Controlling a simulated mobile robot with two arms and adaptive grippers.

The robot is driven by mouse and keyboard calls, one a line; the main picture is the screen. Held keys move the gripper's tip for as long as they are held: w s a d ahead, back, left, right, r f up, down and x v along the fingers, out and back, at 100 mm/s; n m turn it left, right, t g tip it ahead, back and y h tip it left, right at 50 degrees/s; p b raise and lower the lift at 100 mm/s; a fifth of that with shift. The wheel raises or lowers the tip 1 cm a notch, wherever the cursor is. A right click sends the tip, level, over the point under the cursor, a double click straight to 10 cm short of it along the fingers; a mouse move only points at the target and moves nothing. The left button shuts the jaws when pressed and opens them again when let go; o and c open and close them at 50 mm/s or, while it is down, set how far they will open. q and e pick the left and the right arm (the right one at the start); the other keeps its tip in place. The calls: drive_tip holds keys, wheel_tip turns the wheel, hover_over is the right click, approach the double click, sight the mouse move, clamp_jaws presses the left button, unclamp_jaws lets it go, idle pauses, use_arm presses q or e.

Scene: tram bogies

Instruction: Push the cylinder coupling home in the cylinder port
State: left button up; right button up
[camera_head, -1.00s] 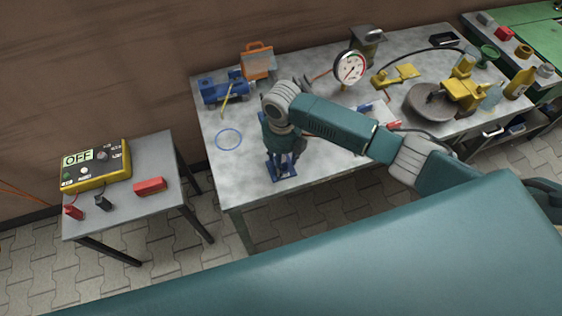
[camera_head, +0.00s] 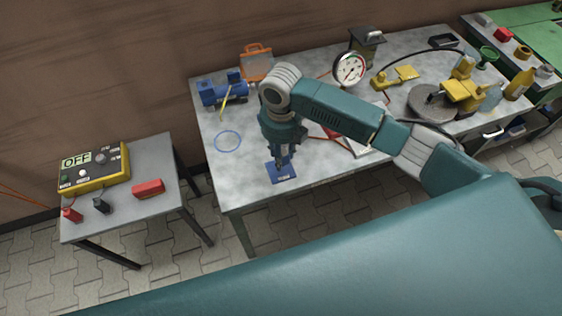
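My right arm reaches in from the right over the grey bench. Its gripper (camera_head: 283,160) points down just above a small blue plate (camera_head: 284,174) near the bench's front left edge; I cannot tell whether its fingers are open or touch the plate. A yellow brake unit (camera_head: 465,91) with a dark disc (camera_head: 432,104) stands at the right of the bench. A black hose (camera_head: 425,50) arcs towards it from the pump area. The cylinder coupling and the cylinder port are too small to make out. My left gripper is not in view.
A round gauge (camera_head: 349,69), a yellow-handled part (camera_head: 397,77), a blue machine (camera_head: 222,92) and an orange case (camera_head: 257,62) stand on the bench. A blue ring (camera_head: 228,141) lies flat at left. A side table (camera_head: 158,207) carries a yellow box reading OFF (camera_head: 95,169).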

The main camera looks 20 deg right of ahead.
wheel_tip(320, 180, up, 15)
drive_tip(key=b, duration=0.2)
drive_tip(key=shift+r, duration=0.1)
